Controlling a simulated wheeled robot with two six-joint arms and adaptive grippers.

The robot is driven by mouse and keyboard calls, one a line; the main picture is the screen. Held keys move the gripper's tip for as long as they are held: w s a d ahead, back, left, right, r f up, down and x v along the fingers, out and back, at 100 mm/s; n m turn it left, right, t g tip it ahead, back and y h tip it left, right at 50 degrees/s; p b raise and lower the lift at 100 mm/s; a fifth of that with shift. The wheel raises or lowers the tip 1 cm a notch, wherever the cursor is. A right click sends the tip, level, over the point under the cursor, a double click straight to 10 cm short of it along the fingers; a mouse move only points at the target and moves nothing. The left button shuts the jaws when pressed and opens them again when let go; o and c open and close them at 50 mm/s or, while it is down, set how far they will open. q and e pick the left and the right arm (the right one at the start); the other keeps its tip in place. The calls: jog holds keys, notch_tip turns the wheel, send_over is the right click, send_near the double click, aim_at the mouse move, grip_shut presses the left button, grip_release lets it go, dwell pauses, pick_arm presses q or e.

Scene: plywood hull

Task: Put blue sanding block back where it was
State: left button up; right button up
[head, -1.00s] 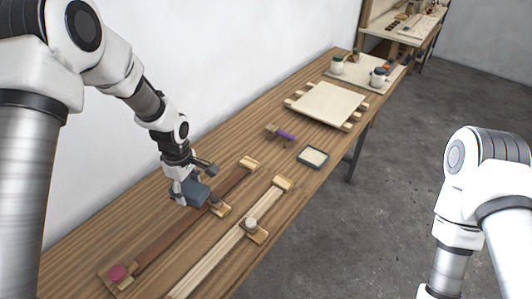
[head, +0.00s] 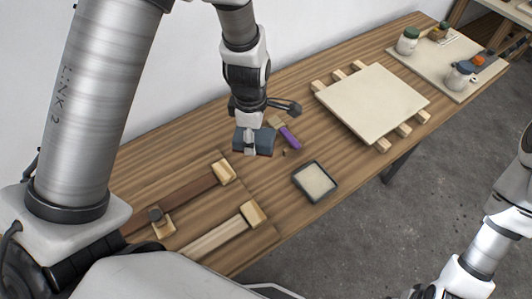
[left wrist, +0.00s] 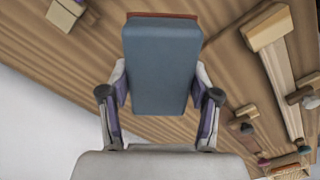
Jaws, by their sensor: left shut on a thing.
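The blue sanding block (head: 260,142) is between the fingers of my left gripper (head: 250,142), over the bench behind the ends of the two wooden strips.
A dark tray (head: 314,182) with pale contents sits in front of the block. A pale panel (head: 372,103) rests on battens to the right. A board with jars (head: 462,75) stands farther right. Dark (head: 190,192) and light (head: 220,233) strips lie front left.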

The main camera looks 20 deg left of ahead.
aim_at(255, 166)
pick_arm(q)
notch_tip(255, 166, down, 9)
jog(key=shift+s+f, duration=0.15)
jog(key=shift+f+b, duration=0.15)
jog(key=shift+b, duration=0.2)
jog(key=o, duration=1.1)
notch_tip(255, 166, up, 12)
jog(key=shift+r+p, duration=0.15)
jog(key=shift+p, duration=0.15)
